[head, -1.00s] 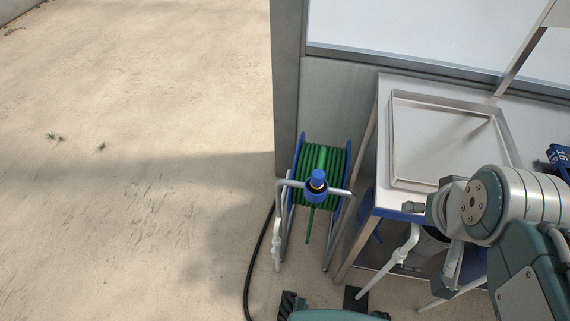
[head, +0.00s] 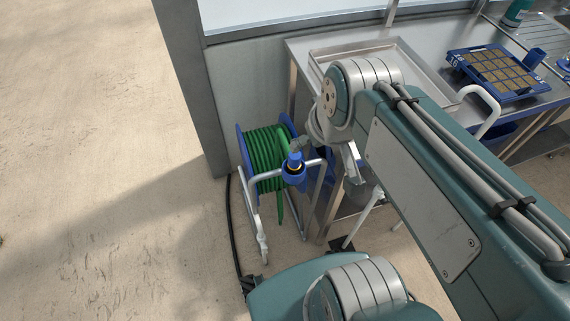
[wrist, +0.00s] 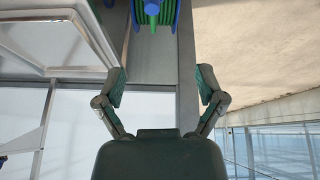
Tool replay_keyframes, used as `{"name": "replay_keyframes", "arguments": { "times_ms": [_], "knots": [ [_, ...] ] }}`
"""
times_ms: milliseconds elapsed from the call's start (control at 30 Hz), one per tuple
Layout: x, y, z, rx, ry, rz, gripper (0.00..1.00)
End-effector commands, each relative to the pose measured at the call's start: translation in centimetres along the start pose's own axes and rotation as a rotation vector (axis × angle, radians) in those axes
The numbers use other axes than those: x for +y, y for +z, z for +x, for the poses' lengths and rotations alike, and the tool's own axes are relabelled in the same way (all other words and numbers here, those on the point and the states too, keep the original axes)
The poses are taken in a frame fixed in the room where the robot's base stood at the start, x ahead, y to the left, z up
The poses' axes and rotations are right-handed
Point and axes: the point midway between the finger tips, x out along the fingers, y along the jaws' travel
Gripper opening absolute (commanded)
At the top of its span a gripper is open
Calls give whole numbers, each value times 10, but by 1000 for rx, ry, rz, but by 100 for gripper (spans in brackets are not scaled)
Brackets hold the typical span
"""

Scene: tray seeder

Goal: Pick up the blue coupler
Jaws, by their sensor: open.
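The blue coupler (head: 293,166) has a yellow band. It sits at the front of the green hose reel (head: 262,160), by the reel's grey tube frame, in the head view. In the wrist view the green and blue reel (wrist: 165,14) shows at the top edge, cut off. A blue part there may be the coupler, but I cannot tell. My gripper (wrist: 161,76) is open and empty, its two fingers spread wide, with the reel beyond them. In the head view my wrist is just right of the coupler, and my fingers are mostly hidden behind it.
A steel table (head: 298,62) with a raised-edge tray (head: 330,51) stands right of the reel. A blue seed tray (head: 462,65) lies on it. A grey post (head: 190,85) and wall panel stand behind the reel. Open floor (head: 90,120) lies left, with a black hose (head: 229,220) beside the reel.

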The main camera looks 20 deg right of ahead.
Motion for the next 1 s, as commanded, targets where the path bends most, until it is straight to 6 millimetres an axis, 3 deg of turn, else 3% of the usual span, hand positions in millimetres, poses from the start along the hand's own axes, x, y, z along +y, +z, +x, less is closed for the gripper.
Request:
{"name": "replay_keyframes", "arguments": {
  "times_ms": [300,500,633,767,1000],
  "knots": [
    [2,-42,73,-222,-55,-342,88],
    [1,-57,128,-340,-122,-548,88],
    [4,-58,153,-386,-162,-639,88],
    [7,-58,165,-404,-184,-681,88],
    [5,-44,196,-412,-189,-687,88]
  ]
}}
